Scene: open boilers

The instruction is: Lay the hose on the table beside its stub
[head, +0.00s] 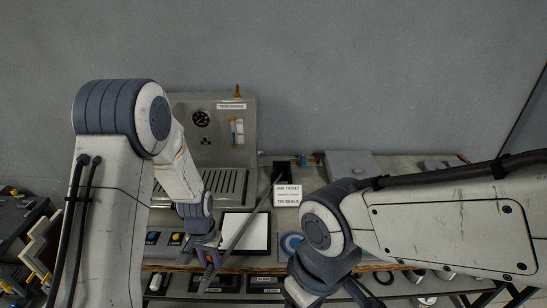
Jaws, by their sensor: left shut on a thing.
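A grey hose (243,232) slants from the job ticket sign down to the table's front edge. My left gripper (208,262) is at the hose's lower end and shut on it, partly hidden by my own wrist. The table (400,172) stands against the wall.
A white pad with a dark frame (246,232) and a job ticket sign (287,195) are mid-table. A grey box (350,164) is at the back right. Shelves below hold several parts.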

